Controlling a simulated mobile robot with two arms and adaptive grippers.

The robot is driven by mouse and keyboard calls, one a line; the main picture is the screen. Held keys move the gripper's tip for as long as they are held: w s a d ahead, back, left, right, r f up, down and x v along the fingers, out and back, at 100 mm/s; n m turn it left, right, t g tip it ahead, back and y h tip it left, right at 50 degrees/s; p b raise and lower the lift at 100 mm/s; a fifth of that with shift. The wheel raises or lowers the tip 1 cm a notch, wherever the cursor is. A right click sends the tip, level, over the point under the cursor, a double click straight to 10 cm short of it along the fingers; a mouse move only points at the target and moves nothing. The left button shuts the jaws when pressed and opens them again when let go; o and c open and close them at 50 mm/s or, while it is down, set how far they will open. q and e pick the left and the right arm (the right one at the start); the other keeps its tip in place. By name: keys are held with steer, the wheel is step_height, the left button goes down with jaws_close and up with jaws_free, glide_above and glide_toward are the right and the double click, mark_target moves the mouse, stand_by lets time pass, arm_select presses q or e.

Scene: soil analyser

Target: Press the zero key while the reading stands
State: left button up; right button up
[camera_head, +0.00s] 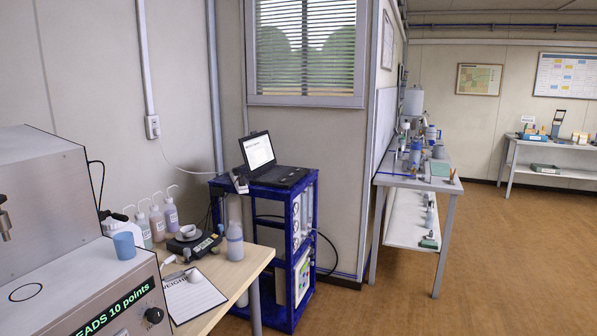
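A soil analyser (60,265) fills the left edge, a grey metal box cut off by the frame. Its sloped front bears a green lit line ending "EADS 10 points" and a black knob (154,315). The rest of that panel lies outside the frame. A small dark balance (205,246) with a whitish cup (188,231) on it stands on the wooden table (240,270). Its reading is too small to read. I cannot make out a zero key on either device. Neither of my grippers is in view.
A blue cup (124,246) stands by the analyser. Pump bottles (157,222), a capped bottle (235,242) and a printed sheet (192,295) are on the table. A blue cart (290,230) with a laptop (268,163) stands behind. Open floor (500,270) lies right.

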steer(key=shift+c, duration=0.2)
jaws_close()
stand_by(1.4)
